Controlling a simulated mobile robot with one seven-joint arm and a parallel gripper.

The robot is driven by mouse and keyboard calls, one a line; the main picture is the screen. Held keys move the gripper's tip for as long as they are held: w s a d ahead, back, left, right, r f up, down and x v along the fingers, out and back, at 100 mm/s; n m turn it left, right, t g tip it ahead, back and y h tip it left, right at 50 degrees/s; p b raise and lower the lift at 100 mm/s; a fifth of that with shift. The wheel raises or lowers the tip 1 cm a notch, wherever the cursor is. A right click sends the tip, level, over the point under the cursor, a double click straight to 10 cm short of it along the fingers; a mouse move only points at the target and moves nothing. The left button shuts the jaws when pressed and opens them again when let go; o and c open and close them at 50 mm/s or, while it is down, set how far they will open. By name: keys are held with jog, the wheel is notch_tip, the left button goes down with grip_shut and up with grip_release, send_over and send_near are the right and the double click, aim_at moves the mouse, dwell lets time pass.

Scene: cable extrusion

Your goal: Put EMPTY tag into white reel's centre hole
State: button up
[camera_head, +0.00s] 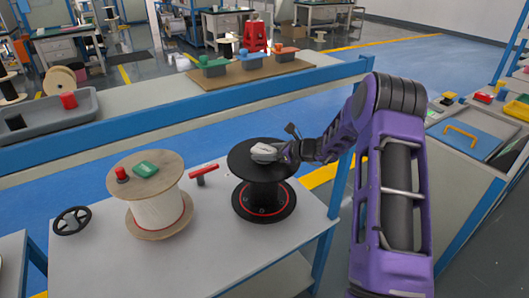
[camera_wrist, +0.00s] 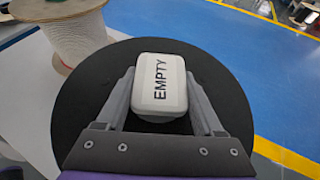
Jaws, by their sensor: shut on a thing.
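The EMPTY tag (camera_wrist: 161,85) is a white rounded block with black lettering. In the wrist view my gripper (camera_wrist: 160,95) is shut on it, one finger at each side. In the head view the tag (camera_head: 265,151) is over the top of the black reel (camera_head: 263,190), which stands upright. The tag and my gripper (camera_head: 275,152) cover the middle of that reel's top, so its hole is hidden. I cannot tell whether the tag touches the reel. The reel with white windings (camera_head: 158,212) and wooden flanges stands to the left, its centre hole not visible.
On the white-wound reel's top lie a green block (camera_head: 146,169) and a red knob (camera_head: 121,174). A red-handled T-shaped piece (camera_head: 203,172) stands between the reels. A black handwheel (camera_head: 72,220) lies at the table's left. The table's (camera_head: 245,255) front is clear.

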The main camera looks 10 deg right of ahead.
jog(key=shift+s+f+b, duration=0.1)
jog(key=shift+f+b, duration=0.2)
jog(key=shift+f, duration=0.3)
jog(key=o, duration=0.9)
jog(key=shift+f, duration=0.1)
jog(key=shift+o, duration=0.9)
jog(key=shift+s+f, duration=0.15)
jog(key=shift+p+v, duration=0.5)
jog(key=shift+v, duration=1.35)
jog(key=shift+w+r+p+v, duration=0.15)
jog(key=shift+p+v, duration=0.25)
jog(key=shift+v, duration=0.75)
jog(key=shift+w+r+p+v, duration=0.15)
jog(key=shift+p+v, duration=0.2)
jog(key=shift+v, duration=0.8)
jog(key=shift+p+v, duration=0.4)
jog(key=shift+v, duration=1)
